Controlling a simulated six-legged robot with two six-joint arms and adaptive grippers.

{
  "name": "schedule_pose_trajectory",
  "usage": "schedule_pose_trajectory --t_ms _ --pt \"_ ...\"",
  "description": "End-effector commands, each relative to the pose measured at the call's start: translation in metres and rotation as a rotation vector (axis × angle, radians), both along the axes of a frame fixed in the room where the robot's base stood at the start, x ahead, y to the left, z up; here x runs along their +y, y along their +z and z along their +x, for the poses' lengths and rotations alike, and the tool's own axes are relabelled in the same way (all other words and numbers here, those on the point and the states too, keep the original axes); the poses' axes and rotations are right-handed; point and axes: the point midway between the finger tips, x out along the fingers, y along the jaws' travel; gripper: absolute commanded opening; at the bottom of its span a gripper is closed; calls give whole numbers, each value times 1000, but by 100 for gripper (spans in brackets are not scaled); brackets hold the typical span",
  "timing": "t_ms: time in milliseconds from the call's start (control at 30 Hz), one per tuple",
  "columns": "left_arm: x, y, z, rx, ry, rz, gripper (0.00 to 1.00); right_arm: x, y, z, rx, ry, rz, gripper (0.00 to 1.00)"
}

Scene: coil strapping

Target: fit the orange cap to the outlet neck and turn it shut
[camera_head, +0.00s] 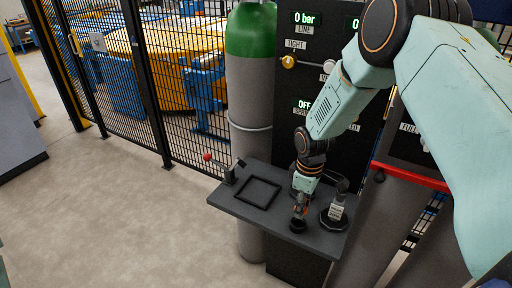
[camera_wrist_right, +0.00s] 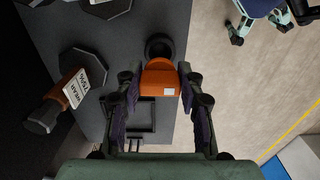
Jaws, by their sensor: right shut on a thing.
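My right gripper (camera_head: 301,196) points down over the small dark shelf. In the head view the orange piece is small and partly hidden by the fingers. My left gripper is not in view.
A green-topped cylinder (camera_head: 250,85) and a dark gauge panel stand behind. Open floor lies left.

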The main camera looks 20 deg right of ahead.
Motion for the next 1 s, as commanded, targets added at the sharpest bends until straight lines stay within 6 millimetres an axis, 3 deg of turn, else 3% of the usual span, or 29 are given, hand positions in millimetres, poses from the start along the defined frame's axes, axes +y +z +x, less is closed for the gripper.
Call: schedule_pose_trajectory --t_ms 233,433,700,1000 --pt "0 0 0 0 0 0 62 2 0 -3 1 -74 0 0" --pt "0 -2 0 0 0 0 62 23 -7 -33 4 -265 -1 0" --pt "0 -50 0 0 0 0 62 74 -25 -63 -2 -509 -4 0" --pt "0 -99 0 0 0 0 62 106 -36 -79 -5 -653 -4 0"
